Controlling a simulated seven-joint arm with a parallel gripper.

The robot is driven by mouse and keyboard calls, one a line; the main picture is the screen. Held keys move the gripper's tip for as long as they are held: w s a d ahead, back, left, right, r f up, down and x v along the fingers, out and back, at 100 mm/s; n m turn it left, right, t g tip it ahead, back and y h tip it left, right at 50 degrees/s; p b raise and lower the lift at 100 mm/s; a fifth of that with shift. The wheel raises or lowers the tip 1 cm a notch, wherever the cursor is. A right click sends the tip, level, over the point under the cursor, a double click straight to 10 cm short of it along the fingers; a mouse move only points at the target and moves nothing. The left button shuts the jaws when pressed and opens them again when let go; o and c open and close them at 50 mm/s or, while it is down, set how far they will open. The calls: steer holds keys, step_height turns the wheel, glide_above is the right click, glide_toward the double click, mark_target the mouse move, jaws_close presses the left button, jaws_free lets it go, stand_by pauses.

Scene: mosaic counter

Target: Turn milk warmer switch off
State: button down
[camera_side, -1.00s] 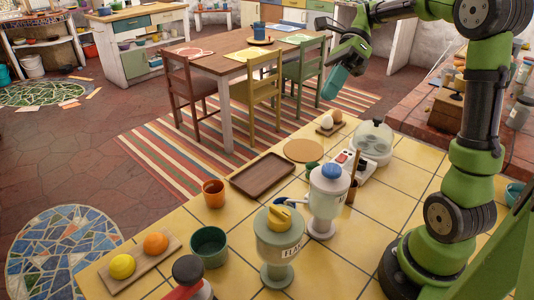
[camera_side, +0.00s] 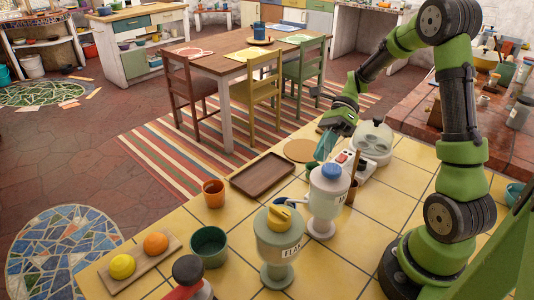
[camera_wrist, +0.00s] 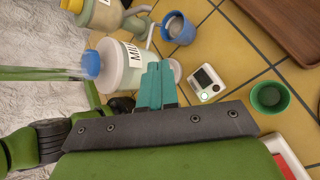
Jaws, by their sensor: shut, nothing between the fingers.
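A white switch panel (camera_side: 352,163) with a red switch (camera_side: 343,157) and dark parts stands on the tiled counter, in front of a round appliance with a clear lid (camera_side: 373,137). I cannot tell for sure which one is the milk warmer. In the wrist view, only a corner of a white and red object (camera_wrist: 291,158) shows at the lower right. My gripper (camera_side: 325,148) points down, just left of the panel and above the counter. Its teal fingers (camera_wrist: 160,84) are shut together and empty. I see no contact with the switch.
A blue-lidded dispenser (camera_side: 328,190) stands close in front of my gripper; a yellow-topped dispenser (camera_side: 279,236) stands nearer. The wrist view shows a small white device (camera_wrist: 207,83), a green cup (camera_wrist: 270,97) and a blue cup (camera_wrist: 178,28). A brown tray (camera_side: 264,174) lies left.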

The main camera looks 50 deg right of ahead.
steer(key=shift+a+f, duration=0.2)
steer(key=shift+f, duration=1.25)
steer(key=shift+a+f, duration=0.15)
steer(key=shift+f, duration=1.3)
steer(key=shift+a+f, duration=0.2)
steer(key=shift+f, duration=1.25)
steer(key=shift+f, duration=0.1)
steer(key=shift+f, duration=0.3)
steer(key=shift+f, duration=0.3)
steer(key=shift+r, duration=0.1)
steer(key=shift+r, duration=0.6)
steer(key=shift+d+r, duration=0.2)
steer(key=shift+r, duration=1.05)
steer(key=shift+d+r, duration=0.15)
steer(key=shift+r, duration=1.1)
